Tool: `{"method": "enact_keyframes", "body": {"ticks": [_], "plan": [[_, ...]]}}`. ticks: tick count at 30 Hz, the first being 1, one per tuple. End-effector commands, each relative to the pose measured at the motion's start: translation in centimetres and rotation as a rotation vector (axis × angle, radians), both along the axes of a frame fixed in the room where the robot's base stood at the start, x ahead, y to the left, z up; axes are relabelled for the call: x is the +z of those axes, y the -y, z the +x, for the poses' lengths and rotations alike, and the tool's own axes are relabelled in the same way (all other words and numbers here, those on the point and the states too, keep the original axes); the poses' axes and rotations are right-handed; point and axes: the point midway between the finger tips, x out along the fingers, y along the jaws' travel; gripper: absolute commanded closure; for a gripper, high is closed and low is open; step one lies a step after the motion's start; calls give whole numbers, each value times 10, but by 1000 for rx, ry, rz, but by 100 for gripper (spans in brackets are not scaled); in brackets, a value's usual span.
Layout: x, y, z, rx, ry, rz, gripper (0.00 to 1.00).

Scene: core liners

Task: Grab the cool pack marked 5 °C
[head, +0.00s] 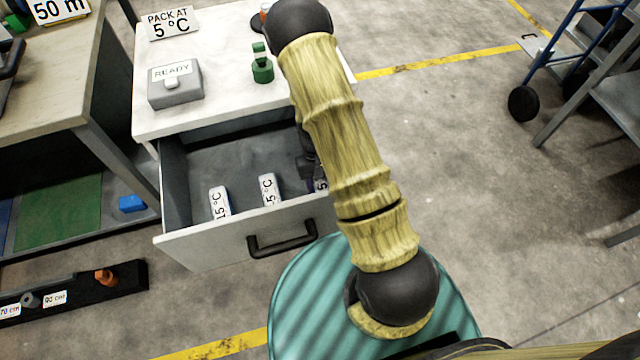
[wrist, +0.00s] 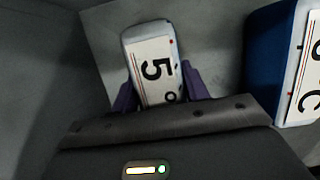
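In the head view, a pack whose label seems to read 15 °C (head: 219,202) stands at the left of the open drawer (head: 188,185). A pale pack that appears to read 5 °C (head: 269,190) is in the middle. A third pack (head: 320,185), with a 5 showing, is mostly behind my arm. My gripper (head: 307,165) is down in the drawer, largely hidden. In the wrist view, the purple fingers of my gripper (wrist: 160,85) flank a pale pack labelled 5 ° (wrist: 152,62). Its lower end is hidden, and I cannot tell whether both fingers press it.
A blue-sided pack (wrist: 264,52) lies close on the right in the wrist view. The drawer walls surround the packs. On the cabinet top (head: 215,115) are a grey READY box (head: 175,85), a green object (head: 262,68) and a PACK AT 5 °C sign (head: 170,23).

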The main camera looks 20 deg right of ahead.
Motion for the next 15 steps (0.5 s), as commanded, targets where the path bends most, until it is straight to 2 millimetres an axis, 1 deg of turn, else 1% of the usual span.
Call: {"method": "enact_keyframes", "body": {"ticks": [9, 11, 15], "plan": [[3, 0, 0, 0, 1, 0, 90], [7, 0, 1, 0, 1, 0, 90], [25, 0, 1, 0, 3, 0, 90]]}}
